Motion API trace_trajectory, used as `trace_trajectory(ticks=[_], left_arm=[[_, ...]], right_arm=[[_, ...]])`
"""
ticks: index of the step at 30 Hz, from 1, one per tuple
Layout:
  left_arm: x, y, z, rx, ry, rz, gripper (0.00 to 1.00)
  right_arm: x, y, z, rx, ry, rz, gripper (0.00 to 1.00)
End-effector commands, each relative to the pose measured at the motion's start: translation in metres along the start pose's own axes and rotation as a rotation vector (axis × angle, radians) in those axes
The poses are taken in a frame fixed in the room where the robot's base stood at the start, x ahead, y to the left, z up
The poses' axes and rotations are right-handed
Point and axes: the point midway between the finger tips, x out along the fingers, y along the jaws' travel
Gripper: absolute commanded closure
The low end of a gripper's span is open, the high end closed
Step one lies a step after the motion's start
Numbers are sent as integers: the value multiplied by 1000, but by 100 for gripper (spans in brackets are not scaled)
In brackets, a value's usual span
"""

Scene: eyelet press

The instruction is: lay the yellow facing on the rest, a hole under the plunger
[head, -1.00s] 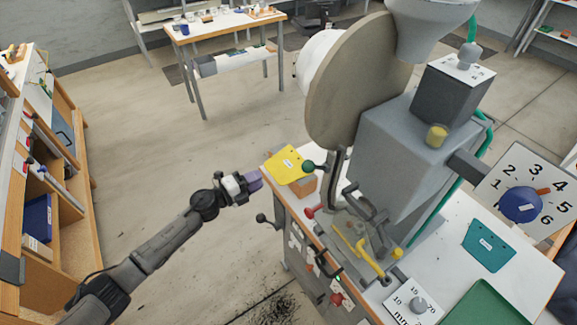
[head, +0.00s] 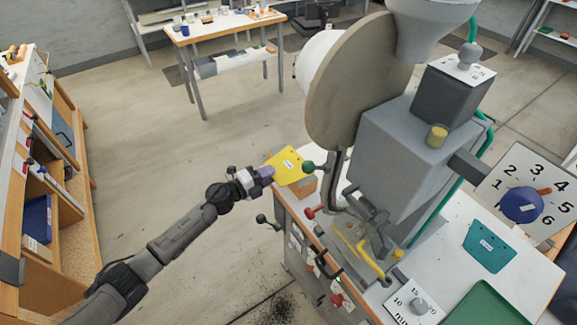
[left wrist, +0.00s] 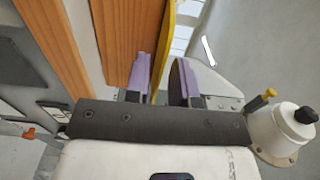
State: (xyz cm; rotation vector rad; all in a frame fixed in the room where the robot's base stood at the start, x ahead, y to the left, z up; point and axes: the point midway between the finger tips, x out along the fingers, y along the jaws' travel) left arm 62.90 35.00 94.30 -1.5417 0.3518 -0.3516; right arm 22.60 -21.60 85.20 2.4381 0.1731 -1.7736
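My left gripper (head: 266,173) is at the facing's left edge. In the left wrist view the facing (left wrist: 167,45) shows edge-on between the purple fingertips of my left gripper (left wrist: 161,82). A narrow gap shows between the facing and the right-hand finger, so the gripper looks open around it. The press's lower working parts (head: 375,235) stand to the right of the facing. I cannot clearly make out the rest or the plunger tip. My right gripper is out of view.
A green-knobbed lever (head: 309,168) stands close to the facing's right edge, and a red knob (head: 311,212) is below. A teal facing (head: 489,246) and a green tray (head: 488,308) lie on the table at right. The floor at left is open.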

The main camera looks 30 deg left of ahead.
Motion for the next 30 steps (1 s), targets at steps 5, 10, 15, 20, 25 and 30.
trace_trajectory(ticks=[5, 10, 15, 20, 25, 30], left_arm=[[0, 0, 0, 0, 0, 0, 94], [0, 0, 0, 0, 0, 0, 100], [0, -1, 0, 0, 0, 0, 100], [0, -4, 0, 0, 0, 0, 100], [0, -12, 0, 0, 0, 0, 100], [0, -19, 0, 0, 0, -1, 100]], right_arm=[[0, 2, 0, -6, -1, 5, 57], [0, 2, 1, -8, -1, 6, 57], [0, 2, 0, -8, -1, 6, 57], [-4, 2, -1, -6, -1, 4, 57], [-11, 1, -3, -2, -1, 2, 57], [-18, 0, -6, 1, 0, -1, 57]])
